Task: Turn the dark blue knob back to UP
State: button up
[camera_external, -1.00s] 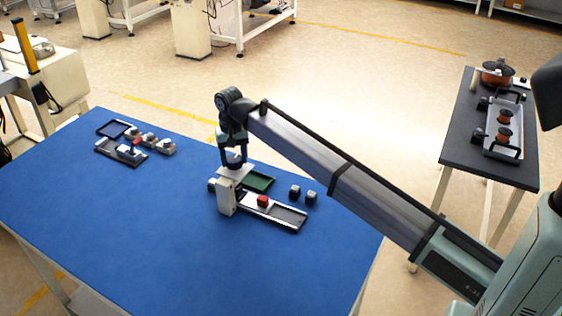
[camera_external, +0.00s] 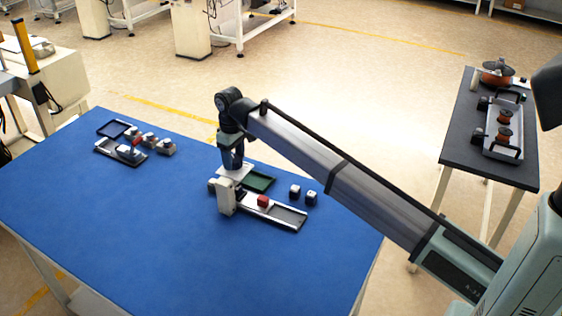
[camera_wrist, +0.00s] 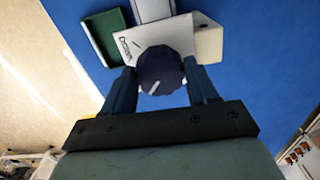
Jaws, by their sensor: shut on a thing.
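The dark blue knob (camera_wrist: 160,70) sits on a white plate (camera_wrist: 130,38) in the wrist view. A short white line on the knob's face points toward the lower left of the picture. Part of a printed word shows at the plate's left edge, but it is too small to read surely. My gripper (camera_wrist: 161,78) has one finger on each side of the knob and is shut on it. In the external view my gripper (camera_external: 232,160) is over the white plate (camera_external: 234,173), and the knob is hidden between the fingers.
Below the plate is a white post (camera_external: 227,197) by a track (camera_external: 285,215) with a red block (camera_external: 263,201). A green tray (camera_external: 262,182) and two dark blocks (camera_external: 302,194) lie close by. Another track (camera_external: 107,149) with blocks is at left. The front of the blue table is clear.

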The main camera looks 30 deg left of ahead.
aim_at(234, 159)
jog(key=shift+n, duration=0.3)
jog(key=o, duration=1.1)
jog(key=shift+c, duration=0.2)
jog(key=shift+r, duration=0.1)
notch_tip(234, 159, up, 14)
jog(key=shift+f, duration=0.2)
